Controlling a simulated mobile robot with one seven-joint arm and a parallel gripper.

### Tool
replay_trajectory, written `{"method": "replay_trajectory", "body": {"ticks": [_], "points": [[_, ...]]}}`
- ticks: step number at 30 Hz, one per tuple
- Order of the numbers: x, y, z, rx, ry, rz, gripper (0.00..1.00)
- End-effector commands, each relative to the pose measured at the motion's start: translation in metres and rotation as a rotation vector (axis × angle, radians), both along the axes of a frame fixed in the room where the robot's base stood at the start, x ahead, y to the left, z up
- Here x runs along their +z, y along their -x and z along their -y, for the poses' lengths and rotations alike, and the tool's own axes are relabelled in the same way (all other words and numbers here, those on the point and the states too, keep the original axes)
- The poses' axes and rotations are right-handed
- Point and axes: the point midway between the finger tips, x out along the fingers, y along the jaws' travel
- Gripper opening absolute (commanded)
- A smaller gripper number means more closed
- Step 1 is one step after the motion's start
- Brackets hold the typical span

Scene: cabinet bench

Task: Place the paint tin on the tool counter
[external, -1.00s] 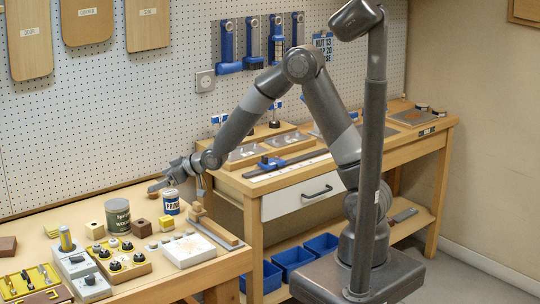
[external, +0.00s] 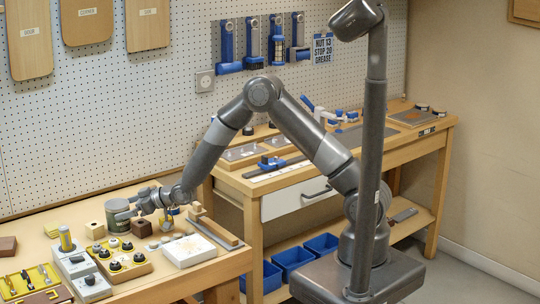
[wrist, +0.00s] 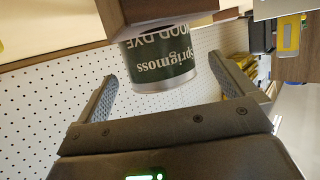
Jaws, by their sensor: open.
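A dark green tin labelled Sprigmoss wood dye (external: 116,207) stands on the near left bench, partly behind my gripper. In the wrist view this tin (wrist: 160,65) appears inverted, ahead of and between my spread fingers. A blue and white tin (external: 173,211) stands to its right, mostly hidden by my arm. I cannot tell which tin is the paint tin. My gripper (external: 130,212) is open and low over the bench, pointing left at the green tin; no grasp shows. The right bench with a drawer (external: 285,203) carries tools on its top.
A brown wooden block (external: 141,228) is close to my gripper and hides part of the green tin in the wrist view (wrist: 160,12). A tray of black knobs (external: 120,263), a white box (external: 188,250) and a wooden block piece (external: 212,232) lie nearby. A pegboard wall stands behind.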

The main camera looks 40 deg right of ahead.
Motion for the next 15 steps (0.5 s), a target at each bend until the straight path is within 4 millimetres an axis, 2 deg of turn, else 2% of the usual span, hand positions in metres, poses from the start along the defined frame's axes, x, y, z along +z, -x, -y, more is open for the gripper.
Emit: {"method": "replay_trajectory", "body": {"ticks": [9,15], "points": [[-0.014,-0.028,-0.027,0.000,-0.001,0.001,1.00],[-0.015,-0.032,-0.031,0.000,0.000,0.000,1.00]]}}
